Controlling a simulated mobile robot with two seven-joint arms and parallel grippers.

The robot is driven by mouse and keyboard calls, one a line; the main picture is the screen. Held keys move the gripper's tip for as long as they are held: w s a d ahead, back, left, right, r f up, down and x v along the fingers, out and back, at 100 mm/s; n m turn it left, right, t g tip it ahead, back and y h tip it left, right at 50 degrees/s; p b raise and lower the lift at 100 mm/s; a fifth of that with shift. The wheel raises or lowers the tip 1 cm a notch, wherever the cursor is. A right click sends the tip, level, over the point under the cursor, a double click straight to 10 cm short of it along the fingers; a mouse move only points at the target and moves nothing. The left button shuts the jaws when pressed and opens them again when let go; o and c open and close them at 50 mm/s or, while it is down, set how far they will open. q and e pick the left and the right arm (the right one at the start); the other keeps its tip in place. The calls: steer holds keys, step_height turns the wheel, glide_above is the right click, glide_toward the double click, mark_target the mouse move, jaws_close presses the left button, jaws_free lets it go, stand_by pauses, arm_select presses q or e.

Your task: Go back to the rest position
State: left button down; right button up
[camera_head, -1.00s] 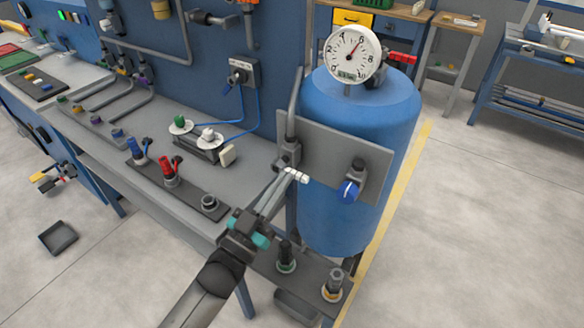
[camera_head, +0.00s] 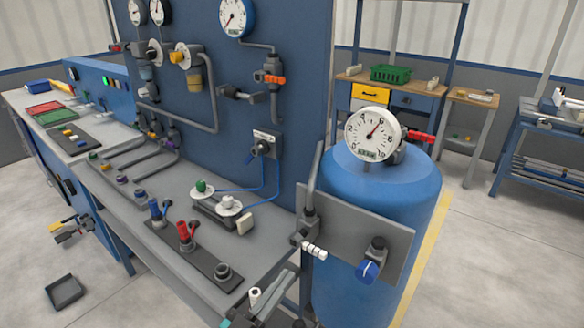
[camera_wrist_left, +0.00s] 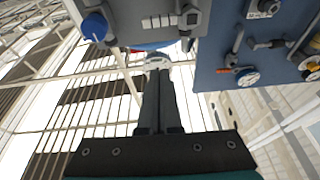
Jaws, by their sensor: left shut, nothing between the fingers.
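My left gripper (camera_head: 276,292) is at the bottom of the head view, low in front of the bench edge and left of the blue tank (camera_head: 380,195). In the left wrist view my left gripper (camera_wrist_left: 159,76) has its two dark fingers together, with nothing between them. The grey panel (camera_wrist_left: 172,10) with a blue knob (camera_wrist_left: 95,26) and a white-ringed fitting (camera_wrist_left: 157,22) lies beyond the fingertips, apart from them. My right gripper is in neither view.
A grey workbench (camera_head: 180,210) with fittings and a blue back panel (camera_head: 230,110) runs along the left. The tank carries a gauge (camera_head: 373,134) and red valve handle (camera_head: 420,136). A dark tray (camera_head: 65,292) lies on the floor. Floor right of the tank is clear.

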arm_select(q)
steer(key=s+a+f+n+g+y, duration=0.3)
steer(key=a+f+n+g+y, duration=0.25)
steer(key=a+f+y, duration=0.35)
steer(key=s+a+g+y, duration=0.2)
steer(key=s+g, duration=0.2)
steer(key=s, duration=0.5)
steer(key=s+a+g+y, duration=0.2)
steer(key=s+g, duration=0.3)
steer(key=s, duration=0.4)
step_height(320, 180, down, 23)
steer(key=b, duration=0.2)
steer(key=s+a+f+g+b, duration=0.1)
steer(key=s+a+f+g, duration=0.1)
steer(key=s+f, duration=1.4)
steer(key=shift+s+a+f, duration=0.3)
steer(key=shift+s+a, duration=0.05)
steer(key=shift+a, duration=0.1)
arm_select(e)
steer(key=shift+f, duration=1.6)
